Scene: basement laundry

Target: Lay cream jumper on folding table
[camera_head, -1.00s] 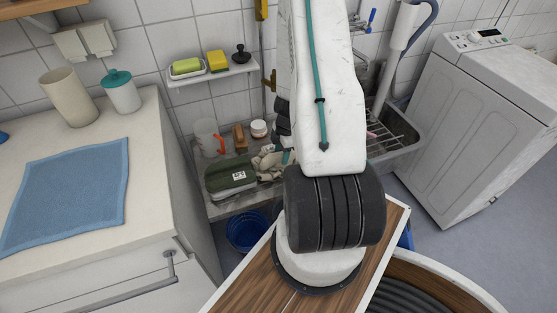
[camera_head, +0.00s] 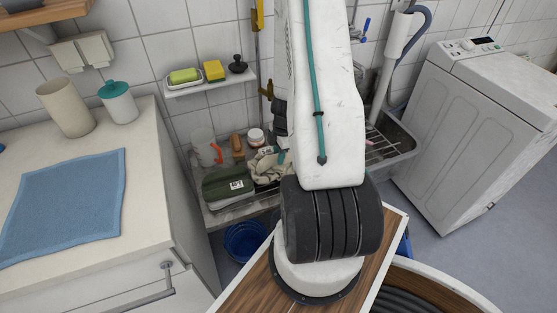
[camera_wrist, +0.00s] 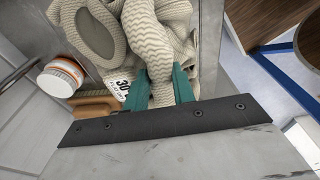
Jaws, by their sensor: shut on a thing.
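The cream jumper (camera_wrist: 150,42) is a crumpled knit that fills the upper middle of the wrist view. My gripper (camera_wrist: 160,91) has its teal fingers closed on a fold of it. In the head view, the jumper (camera_head: 268,167) shows as a small cream bundle over the grey shelf by the sink, beside my forearm. A sliver of a teal finger shows there; my arm hides the rest. I cannot tell whether the jumper still touches the shelf. A white-topped counter (camera_head: 135,215) stands at the left; I cannot tell whether it is the folding table.
A blue cloth (camera_head: 65,205), a beige tumbler (camera_head: 65,108) and a teal-lidded jar (camera_head: 118,103) are on the counter. A dark green case (camera_head: 228,183), a jug (camera_head: 205,148) and a jar (camera_wrist: 60,78) stand close to the jumper. A washing machine (camera_head: 478,120) is at right.

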